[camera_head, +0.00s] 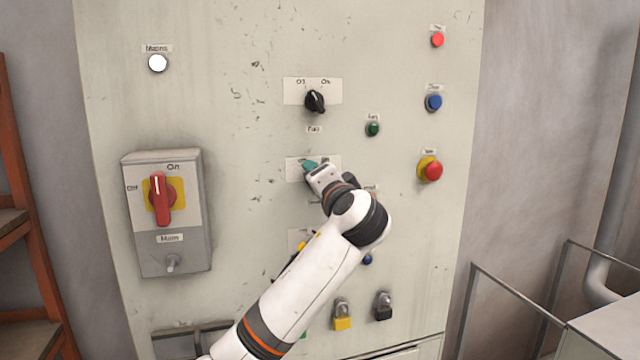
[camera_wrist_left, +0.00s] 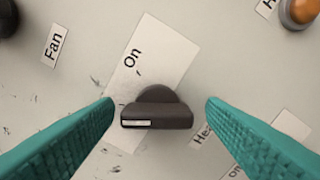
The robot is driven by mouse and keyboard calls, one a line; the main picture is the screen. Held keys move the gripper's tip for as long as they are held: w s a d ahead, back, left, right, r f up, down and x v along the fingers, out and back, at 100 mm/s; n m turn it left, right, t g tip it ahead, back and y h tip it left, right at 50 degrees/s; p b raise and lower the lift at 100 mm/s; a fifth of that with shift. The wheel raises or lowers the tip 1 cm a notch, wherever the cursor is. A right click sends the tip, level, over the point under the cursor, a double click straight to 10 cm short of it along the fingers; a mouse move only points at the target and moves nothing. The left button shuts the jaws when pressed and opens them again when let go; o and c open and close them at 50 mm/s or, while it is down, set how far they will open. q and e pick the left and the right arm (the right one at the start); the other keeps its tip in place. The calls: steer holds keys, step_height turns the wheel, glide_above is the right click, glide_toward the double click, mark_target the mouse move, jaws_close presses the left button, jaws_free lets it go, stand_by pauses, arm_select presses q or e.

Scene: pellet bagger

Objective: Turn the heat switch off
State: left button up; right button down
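The heat switch is a dark rotary knob (camera_wrist_left: 165,118) with a bar handle in the left wrist view. The white mark at the bar's left end points left, away from the printed "On" and toward the side that the left finger covers. The "Off" word is hidden there. My left gripper (camera_wrist_left: 160,103) has its teal fingers spread on both sides of the knob, with a small gap at each end of the bar. In the head view my left gripper (camera_head: 311,165) is at the middle label plate and hides the knob. My right gripper is not in view.
The black fan knob (camera_head: 315,101) is above. A green button (camera_head: 373,129) and a red-on-yellow button (camera_head: 431,170) are to the right. The main switch box (camera_head: 168,215) with a red handle is at left. Yellow (camera_head: 343,322) and black (camera_head: 383,306) padlocks hang below.

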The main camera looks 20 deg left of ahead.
arm_select(q)
steer(key=b+v, duration=0.4)
steer(key=v, duration=0.8)
